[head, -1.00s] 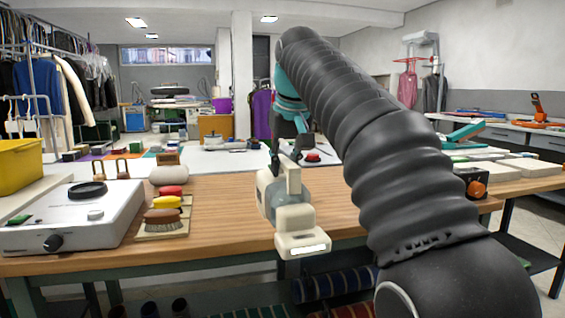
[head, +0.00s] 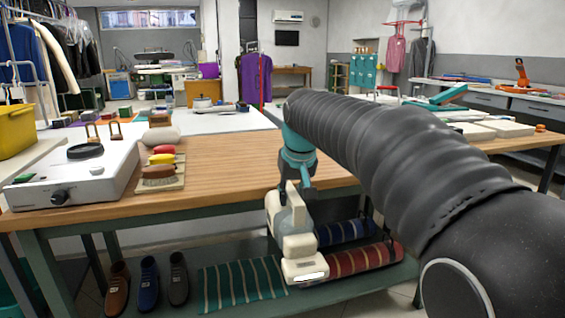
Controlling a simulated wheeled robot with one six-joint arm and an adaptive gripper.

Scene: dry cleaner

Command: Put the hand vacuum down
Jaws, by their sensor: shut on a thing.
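The hand vacuum (head: 299,245) is cream with a clear greyish cup, and hangs upright with its wide nozzle end down. My gripper (head: 297,184) is shut on its upper part; the fingers are small and partly hidden by the vacuum and my arm. The vacuum hangs by the front edge of the wooden worktable (head: 225,172), with its lower end in front of the green lower shelf (head: 215,262) in the picture. I cannot tell whether it touches the shelf.
On the shelf lie a green striped cloth (head: 240,284), a red striped roll (head: 365,259), a blue roll (head: 345,231) and several shoes (head: 149,281). A white appliance (head: 75,180) and brushes (head: 158,172) stand on the worktable's left. The tabletop's middle is clear.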

